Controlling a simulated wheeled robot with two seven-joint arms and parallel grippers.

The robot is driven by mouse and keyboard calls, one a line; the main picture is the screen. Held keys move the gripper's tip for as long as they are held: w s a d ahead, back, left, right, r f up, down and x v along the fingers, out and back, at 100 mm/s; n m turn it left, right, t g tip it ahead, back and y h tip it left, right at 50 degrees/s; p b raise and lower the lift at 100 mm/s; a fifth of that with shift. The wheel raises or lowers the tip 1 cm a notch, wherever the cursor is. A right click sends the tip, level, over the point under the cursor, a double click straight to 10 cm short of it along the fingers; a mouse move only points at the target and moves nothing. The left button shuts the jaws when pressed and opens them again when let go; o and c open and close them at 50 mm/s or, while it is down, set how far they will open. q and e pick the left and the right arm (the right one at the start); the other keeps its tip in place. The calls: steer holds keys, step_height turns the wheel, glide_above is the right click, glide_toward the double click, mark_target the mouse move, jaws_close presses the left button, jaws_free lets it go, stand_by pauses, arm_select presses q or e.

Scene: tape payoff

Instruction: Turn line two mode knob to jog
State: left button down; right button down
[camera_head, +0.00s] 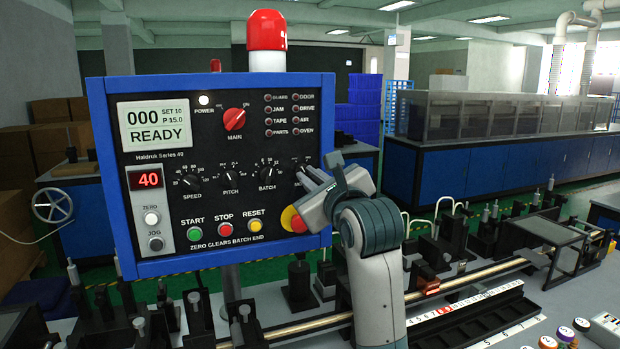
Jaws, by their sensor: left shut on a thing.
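The blue-framed control panel (97,110) stands at the left, with a display reading 000, SET 10, P 15.0 and READY. A row of black knobs crosses it: the speed knob (190,181), pitch knob (230,177) and batch knob (267,173). A jog button (156,244) is at the lower left. My right gripper is not in view.
A red main switch (235,119) sits above the knobs. A red and yellow button (293,219) is just below my left gripper, partly hidden by it. Green start, red stop and yellow reset buttons line the bottom. Black fixtures and a rail (300,327) fill the bench below.

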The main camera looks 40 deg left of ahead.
arm_select(q)
steer(key=shift+m, duration=1.3)
steer(key=m+p, duration=0.2)
steer(key=m, duration=0.3)
steer(key=shift+s+r+p, duration=0.1)
steer(key=shift+p, duration=0.25)
steer(key=shift+m, duration=0.6)
steer(key=shift+a+m+p, duration=0.1)
steer(key=shift+m+p, duration=1.05)
steer(key=shift+m, duration=0.35)
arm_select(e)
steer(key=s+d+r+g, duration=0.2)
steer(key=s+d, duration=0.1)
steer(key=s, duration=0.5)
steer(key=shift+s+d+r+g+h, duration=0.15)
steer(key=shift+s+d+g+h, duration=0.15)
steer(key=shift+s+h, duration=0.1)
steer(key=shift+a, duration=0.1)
